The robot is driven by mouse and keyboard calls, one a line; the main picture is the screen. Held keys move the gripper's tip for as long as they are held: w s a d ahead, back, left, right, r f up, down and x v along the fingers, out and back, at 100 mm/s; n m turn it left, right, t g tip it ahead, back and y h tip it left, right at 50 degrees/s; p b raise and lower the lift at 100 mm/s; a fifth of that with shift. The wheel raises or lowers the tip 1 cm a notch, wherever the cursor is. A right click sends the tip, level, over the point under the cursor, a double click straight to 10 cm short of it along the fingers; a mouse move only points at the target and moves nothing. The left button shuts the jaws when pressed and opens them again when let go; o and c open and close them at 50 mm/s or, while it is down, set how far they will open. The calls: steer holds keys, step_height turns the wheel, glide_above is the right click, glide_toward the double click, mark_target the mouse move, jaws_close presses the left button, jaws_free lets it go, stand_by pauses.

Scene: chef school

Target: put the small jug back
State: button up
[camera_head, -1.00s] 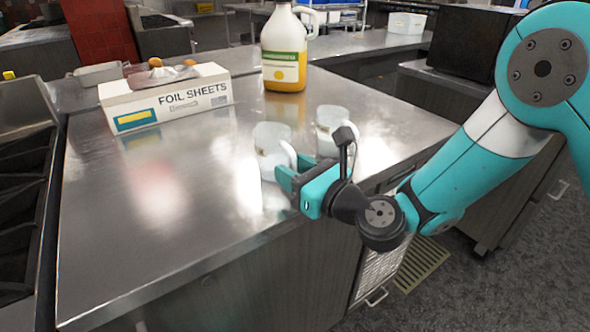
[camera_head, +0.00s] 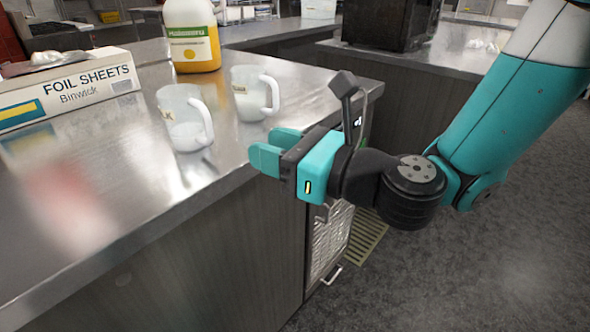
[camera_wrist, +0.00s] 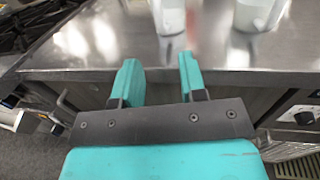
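Two clear measuring jugs with white handles stand upright on the steel counter. The left jug (camera_head: 183,118) is nearer the front edge, and the right jug (camera_head: 250,92) stands behind it to the right. My gripper (camera_head: 268,150) is open and empty, by the counter's front edge, apart from both jugs.
A foil sheets box (camera_head: 66,88) lies at the left on the counter (camera_head: 110,165). A large bottle with yellow contents (camera_head: 192,38) stands behind the jugs. A dark appliance (camera_head: 388,22) sits on another counter at the back. Bare counter lies left of the jugs; open floor is at the right.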

steer(key=s+d+n+g+h, duration=0.3)
steer(key=s+n+g, duration=0.6)
steer(key=n, duration=1.1)
steer(key=s+d+f+n+h, duration=0.1)
steer(key=s+d+n+h, duration=0.2)
steer(key=d, duration=0.4)
steer(key=s+d+f+n+h, duration=0.2)
steer(key=s+d+n+h, duration=0.1)
steer(key=d+n+h, duration=0.2)
steer(key=d+n, duration=0.2)
steer(key=n, duration=0.1)
steer(key=shift+d+h, duration=0.15)
steer(key=shift+h, duration=0.15)
